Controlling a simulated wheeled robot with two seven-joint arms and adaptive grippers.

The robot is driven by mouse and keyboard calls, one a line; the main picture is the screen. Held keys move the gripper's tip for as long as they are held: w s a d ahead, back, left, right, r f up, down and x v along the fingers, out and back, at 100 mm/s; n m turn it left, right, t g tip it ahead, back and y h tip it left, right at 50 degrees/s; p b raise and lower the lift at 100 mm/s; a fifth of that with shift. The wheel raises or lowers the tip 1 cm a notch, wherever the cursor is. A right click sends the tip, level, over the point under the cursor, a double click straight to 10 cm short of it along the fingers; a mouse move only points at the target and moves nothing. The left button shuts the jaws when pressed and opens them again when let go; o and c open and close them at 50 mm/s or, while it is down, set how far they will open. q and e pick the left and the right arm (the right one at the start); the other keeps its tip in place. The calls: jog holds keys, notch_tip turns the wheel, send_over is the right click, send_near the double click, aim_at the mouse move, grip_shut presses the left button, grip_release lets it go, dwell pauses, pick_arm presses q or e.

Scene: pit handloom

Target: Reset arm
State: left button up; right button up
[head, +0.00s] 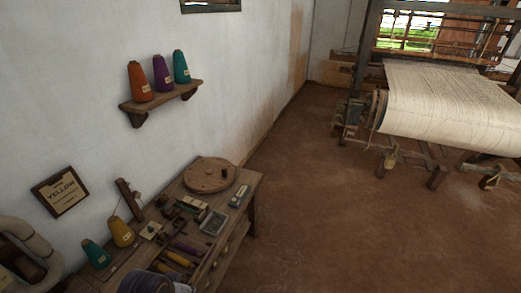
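Neither of my grippers shows clearly in the head view. A dark rounded shape cut off by the bottom edge may be part of my arm; no fingers can be made out on it. A wooden workbench (243,190) stands along the white wall at the lower left. On it are a teal yarn cone (96,253), a yellow yarn cone (121,232), a round wooden disc (210,175), a small grey tray (214,222) and several bobbins (187,247).
A wall shelf (160,97) holds an orange cone (139,82), a purple cone (162,73) and a teal cone (181,67). A loom with pale cloth (445,105) stands right. The brown floor (330,220) between is clear.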

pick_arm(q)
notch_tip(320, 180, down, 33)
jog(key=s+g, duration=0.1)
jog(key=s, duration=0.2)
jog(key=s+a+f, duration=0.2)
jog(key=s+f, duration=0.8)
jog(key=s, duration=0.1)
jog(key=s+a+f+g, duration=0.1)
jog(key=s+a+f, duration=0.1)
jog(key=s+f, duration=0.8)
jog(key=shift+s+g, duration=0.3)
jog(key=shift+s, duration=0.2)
